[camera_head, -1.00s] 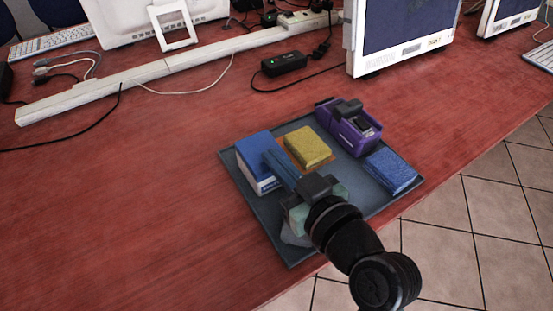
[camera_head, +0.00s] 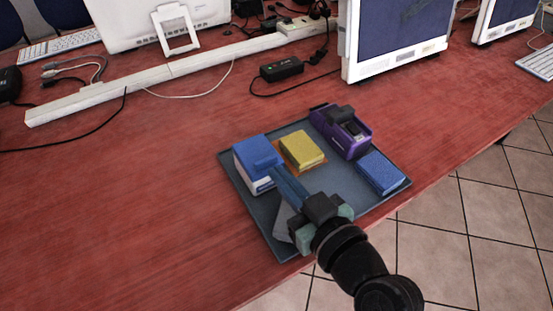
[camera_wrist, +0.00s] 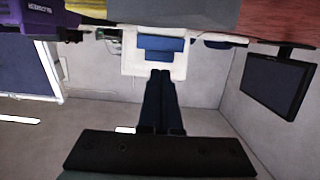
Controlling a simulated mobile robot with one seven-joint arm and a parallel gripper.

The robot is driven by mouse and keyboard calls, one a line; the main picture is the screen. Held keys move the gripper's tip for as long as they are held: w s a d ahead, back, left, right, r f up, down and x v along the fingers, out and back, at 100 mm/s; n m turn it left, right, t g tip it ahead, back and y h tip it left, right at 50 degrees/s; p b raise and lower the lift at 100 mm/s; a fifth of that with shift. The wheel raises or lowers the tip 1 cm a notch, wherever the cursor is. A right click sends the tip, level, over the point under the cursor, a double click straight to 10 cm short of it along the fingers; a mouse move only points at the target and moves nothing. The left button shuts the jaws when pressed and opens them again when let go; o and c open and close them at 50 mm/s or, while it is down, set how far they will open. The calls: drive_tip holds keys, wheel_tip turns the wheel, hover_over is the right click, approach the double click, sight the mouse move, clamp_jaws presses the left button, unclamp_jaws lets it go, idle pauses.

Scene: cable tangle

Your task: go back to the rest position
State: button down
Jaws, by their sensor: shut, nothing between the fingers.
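My gripper (camera_head: 276,172) is shut and empty, with its long blue fingers together. It is over the dark grey tray (camera_head: 240,192), and its fingertips overlap the lower right of the blue and white box (camera_head: 252,152) in the head view. I cannot tell whether they touch. A light grey thing (camera_head: 282,220) on the tray is partly hidden behind my gripper.
The tray also bears a yellow block (camera_head: 303,148), a purple device (camera_head: 340,131) and a blue box (camera_head: 381,172). A black adapter (camera_head: 282,69), a white cable trunking (camera_head: 150,80) and monitors (camera_head: 395,40) stand behind. The red table (camera_head: 120,210) is clear at left.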

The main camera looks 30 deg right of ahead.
drive_tip(key=s+f+b, duration=0.1)
drive_tip(key=s+f, duration=0.2)
drive_tip(key=shift+s+f, duration=0.1)
drive_tip(key=shift+s, duration=0.3)
drive_tip(key=w+a+r+t, duration=0.2)
drive_tip(key=w+a+r, duration=0.1)
drive_tip(key=r, duration=0.6)
drive_tip(key=w+a+r+n+t, duration=0.1)
drive_tip(key=w+a+r+t, duration=0.2)
drive_tip(key=r, duration=0.5)
drive_tip(key=w+a+r+t, duration=0.15)
drive_tip(key=w+r, duration=0.25)
drive_tip(key=r, duration=0.5)
drive_tip(key=s+a+r+m+t+p, duration=0.1)
drive_tip(key=s+a+r+t, duration=0.25)
drive_tip(key=r, duration=0.75)
drive_tip(key=s+a+r+t+p, duration=0.15)
drive_tip(key=s+a+r, duration=0.3)
drive_tip(key=r, duration=0.55)
wheel_tip(320, 180, up, 23)
drive_tip(key=p, duration=2.3)
drive_tip(key=shift+w+a+r+h, duration=0.2)
drive_tip(key=shift+w+a+h, duration=0.15)
drive_tip(key=shift+w, duration=0.1)
